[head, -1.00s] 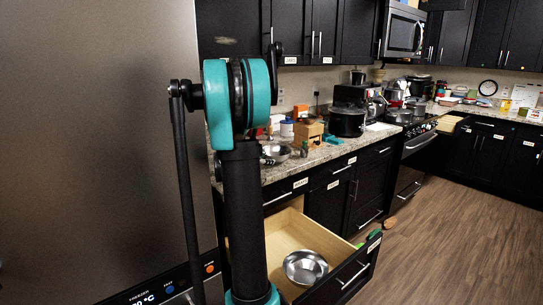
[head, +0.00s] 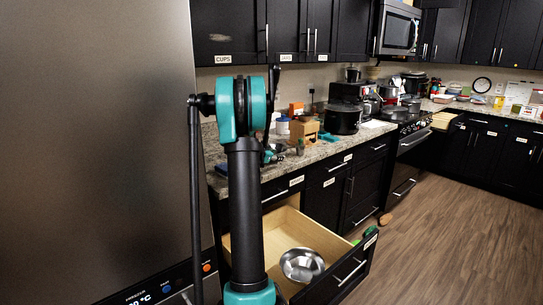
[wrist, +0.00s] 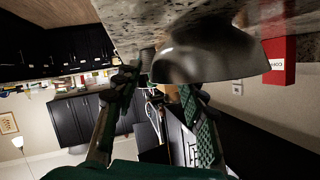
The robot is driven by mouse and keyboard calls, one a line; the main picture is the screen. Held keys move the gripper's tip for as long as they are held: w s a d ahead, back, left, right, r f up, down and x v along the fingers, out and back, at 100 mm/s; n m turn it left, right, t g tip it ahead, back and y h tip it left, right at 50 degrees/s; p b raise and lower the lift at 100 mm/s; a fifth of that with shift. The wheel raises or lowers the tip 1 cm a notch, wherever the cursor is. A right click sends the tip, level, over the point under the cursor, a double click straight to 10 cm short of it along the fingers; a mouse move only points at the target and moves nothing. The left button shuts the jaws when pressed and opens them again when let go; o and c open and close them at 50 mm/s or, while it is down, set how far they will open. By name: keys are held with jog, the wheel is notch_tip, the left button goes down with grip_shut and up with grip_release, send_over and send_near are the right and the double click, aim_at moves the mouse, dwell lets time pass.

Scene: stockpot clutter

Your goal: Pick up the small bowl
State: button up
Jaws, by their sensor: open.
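A metal bowl (wrist: 205,52) sits on the speckled counter in the wrist view, which shows the scene turned over. My gripper (wrist: 155,85) is open, its two fingers spread below the bowl in the picture. The right finger overlaps the bowl's lower edge; I cannot tell whether it touches. Nothing is held. In the head view my gripper (head: 272,154) is partly behind my arm, over the counter's near end, and I cannot make out the counter bowl there. Another shiny metal bowl (head: 302,265) lies in the open drawer.
The open drawer (head: 335,243) juts out below the counter (head: 222,182). A wooden block (head: 304,132), a black pot (head: 342,119) and small items stand along the counter. A red box (wrist: 279,62) is beside the bowl. The fridge (head: 95,130) fills the left.

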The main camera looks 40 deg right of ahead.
jog(key=x, duration=0.5)
jog(key=shift+d, duration=0.1)
jog(key=shift+c, duration=0.5)
grip_shut()
